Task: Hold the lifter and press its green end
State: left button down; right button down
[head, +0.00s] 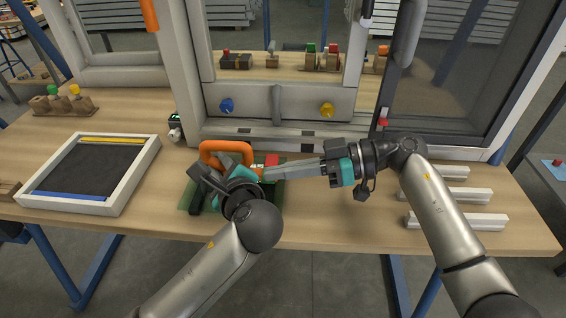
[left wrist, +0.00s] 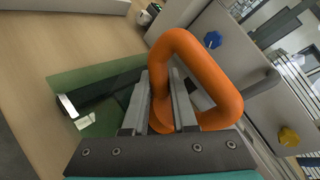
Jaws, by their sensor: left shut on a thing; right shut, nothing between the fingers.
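The lifter shows as an orange loop handle (head: 226,147) near the middle of the table, on a green mat (head: 273,196). My left gripper (head: 224,168) is shut on this handle. In the left wrist view the orange loop (left wrist: 205,75) passes between my left fingers (left wrist: 172,105). A small red part (head: 271,160) sits just right of the handle. My right gripper (head: 266,173) is shut and empty, its fingertips pointing left beside the red part; I cannot tell if they touch anything. I cannot make out the green end; the grippers hide much of the lifter.
A white-framed tray (head: 124,178) with a dark inside lies at the left. White profile bars (head: 457,221) lie at the right. A large grey frame (head: 290,130) stands behind, with a blue knob (head: 227,105) and a yellow knob (head: 327,109). The table front between them is clear.

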jog(key=shift+s+f+n+t, duration=0.45)
jog(key=shift+f+n, duration=0.3)
jog(key=shift+n, duration=0.35)
jog(key=shift+r, duration=0.15)
jog(key=shift+r, duration=0.35)
jog(key=r, duration=0.2)
jog(key=shift+s+r, duration=0.25)
jog(key=shift+r, duration=0.1)
jog(key=v, duration=1)
jog(key=shift+s, duration=0.15)
jog(key=shift+r, duration=0.15)
